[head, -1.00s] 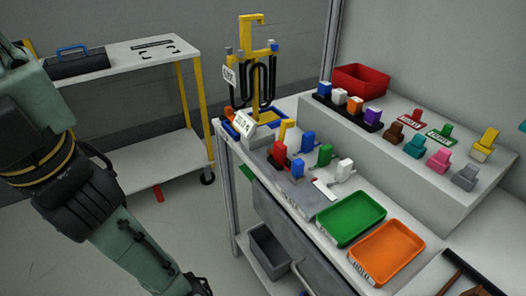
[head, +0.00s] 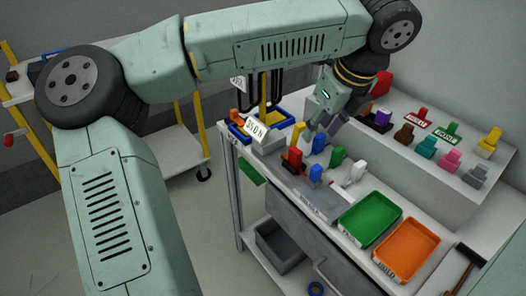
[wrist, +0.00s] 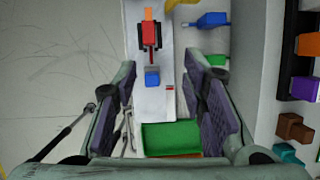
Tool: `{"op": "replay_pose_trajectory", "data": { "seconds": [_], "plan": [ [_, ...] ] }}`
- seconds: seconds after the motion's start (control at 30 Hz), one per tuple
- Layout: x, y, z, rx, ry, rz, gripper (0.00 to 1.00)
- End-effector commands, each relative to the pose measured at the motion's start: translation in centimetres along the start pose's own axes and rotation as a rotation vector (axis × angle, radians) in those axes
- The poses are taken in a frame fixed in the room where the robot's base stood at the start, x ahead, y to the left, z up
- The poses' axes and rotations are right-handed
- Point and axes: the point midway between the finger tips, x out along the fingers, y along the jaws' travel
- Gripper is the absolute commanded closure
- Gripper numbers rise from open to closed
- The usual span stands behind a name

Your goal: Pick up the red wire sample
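The red wire sample, seemingly the red block (head: 294,157), stands at the left end of the grey fixture on the bench. In the wrist view the red block (wrist: 149,33) lies at the top, between dark side pieces, with a thin reddish strip below it. A blue block (head: 316,173) is close by; it also shows in the wrist view (wrist: 152,78). My gripper (head: 322,128) hangs above the bench, just up and right of the red block in the head view. In the wrist view its fingers (wrist: 162,75) are wide apart with nothing held between them.
Blue (head: 318,143), green (head: 337,156) and white (head: 356,173) pieces stand beside the red block. A green tray (head: 370,222) and an orange tray (head: 407,250) lie nearer. A raised grey shelf (head: 440,195) with several coloured pieces borders the right. A labelled stand (head: 262,135) is at left.

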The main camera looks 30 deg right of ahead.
Motion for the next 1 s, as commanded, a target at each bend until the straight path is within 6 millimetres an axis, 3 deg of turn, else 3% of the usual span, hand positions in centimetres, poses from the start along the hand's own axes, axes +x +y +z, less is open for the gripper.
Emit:
{"op": "replay_pose_trajectory", "data": {
  "seconds": [0.13, 0.4, 0.57, 0.83, 1.0],
  "plan": [
    [1.0, 0.6, 1.1, -0.045, -0.053, 0.053, 0.62],
    [4.9, 0.8, 1.3, -0.043, -0.049, 0.05, 0.62],
    [6.0, 0.9, 1.3, -0.042, -0.049, 0.049, 0.62],
    [9.8, 1.3, 1.4, -0.042, -0.046, 0.049, 0.62],
    [10.8, 1.2, 1.4, -0.041, -0.048, 0.047, 0.62]
  ]
}}
